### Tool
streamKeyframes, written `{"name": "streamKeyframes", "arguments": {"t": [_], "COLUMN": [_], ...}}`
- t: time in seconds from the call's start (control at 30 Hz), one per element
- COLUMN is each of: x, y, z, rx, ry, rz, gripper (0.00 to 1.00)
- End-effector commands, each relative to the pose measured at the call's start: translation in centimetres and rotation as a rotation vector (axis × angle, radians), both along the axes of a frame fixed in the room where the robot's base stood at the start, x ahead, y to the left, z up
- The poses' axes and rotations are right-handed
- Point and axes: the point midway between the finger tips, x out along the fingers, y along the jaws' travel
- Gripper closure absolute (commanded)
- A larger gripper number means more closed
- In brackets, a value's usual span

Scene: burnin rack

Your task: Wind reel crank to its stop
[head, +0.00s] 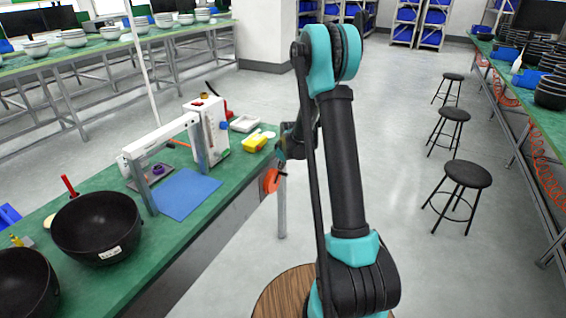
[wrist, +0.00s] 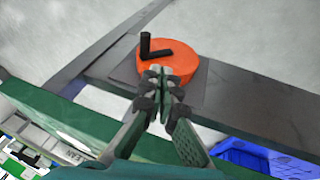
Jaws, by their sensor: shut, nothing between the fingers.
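The reel is an orange disc (wrist: 180,60) on a grey plate fixed to the bench's side; in the head view it shows as a small orange shape (head: 271,180) at the bench edge. Its black crank handle (wrist: 146,44) stands up on the disc's left part, with a dark arm running right from it. My gripper (wrist: 160,72) is shut and empty. In the wrist view its fingertips overlap the disc's near edge, below and right of the handle. I cannot tell whether they touch the disc. In the head view my arm hides most of the gripper.
The green bench (head: 240,170) carries a white frame device (head: 208,130), a blue mat (head: 185,193), a yellow object (head: 257,142) and black bowls (head: 97,228). A blue crate (wrist: 250,158) lies below right in the wrist view. Black stools (head: 468,174) stand on open floor to the right.

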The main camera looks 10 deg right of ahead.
Motion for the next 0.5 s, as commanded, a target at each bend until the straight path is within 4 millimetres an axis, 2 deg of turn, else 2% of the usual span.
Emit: {"name": "streamKeyframes", "arguments": {"t": [0.2,0.5], "x": [1.5,3.3], "y": [0.0,-1.3], "z": [-3.1,-5.1], "rx": [0.000,0.000], "ry": [0.000,0.000], "rz": [-0.001,-0.001], "gripper": [1.00,1.00]}}
